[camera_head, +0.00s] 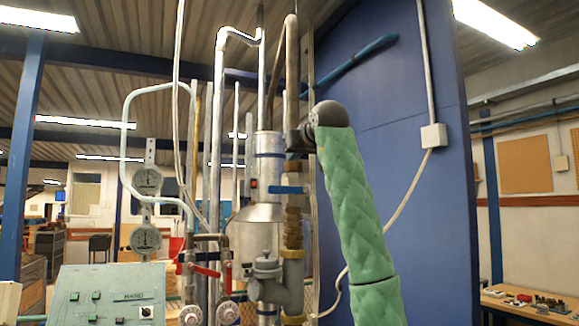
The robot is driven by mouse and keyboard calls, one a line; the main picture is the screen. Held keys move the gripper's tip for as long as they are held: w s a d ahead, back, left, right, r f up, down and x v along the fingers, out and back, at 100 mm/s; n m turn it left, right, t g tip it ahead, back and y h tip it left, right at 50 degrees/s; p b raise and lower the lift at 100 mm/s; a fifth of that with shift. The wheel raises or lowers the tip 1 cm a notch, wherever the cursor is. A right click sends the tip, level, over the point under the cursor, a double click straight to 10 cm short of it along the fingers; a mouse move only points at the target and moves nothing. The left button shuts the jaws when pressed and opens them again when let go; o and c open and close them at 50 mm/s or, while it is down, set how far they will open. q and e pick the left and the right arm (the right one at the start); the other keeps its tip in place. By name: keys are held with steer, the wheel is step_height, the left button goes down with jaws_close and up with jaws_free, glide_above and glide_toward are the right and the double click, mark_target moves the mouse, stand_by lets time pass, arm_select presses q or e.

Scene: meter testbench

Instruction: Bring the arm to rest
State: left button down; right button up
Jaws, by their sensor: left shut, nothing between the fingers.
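My left arm, in a green quilted sleeve, rises from the bottom edge right of the middle and leans up to the left. It ends in a dark rounded joint. My left gripper (296,139) shows small and dark beside that joint, in front of the upright pipes. It is shut with nothing in it. Its fingers are hard to make out. I cannot tell whether it touches the pipe behind it. My right gripper is not in view.
A pipe stand with a metal cylinder (263,170), a blue valve handle (286,190), red levers (206,271) and round gauges (146,239) fills the middle. A green control panel (105,297) is lower left. A blue wall panel (400,130) stands behind my arm. A workbench (530,308) is lower right.

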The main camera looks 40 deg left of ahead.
arm_select(q)
steer(key=shift+s+d+r, duration=0.1)
steer(key=shift+s+d, duration=0.05)
steer(key=shift+d, duration=0.15)
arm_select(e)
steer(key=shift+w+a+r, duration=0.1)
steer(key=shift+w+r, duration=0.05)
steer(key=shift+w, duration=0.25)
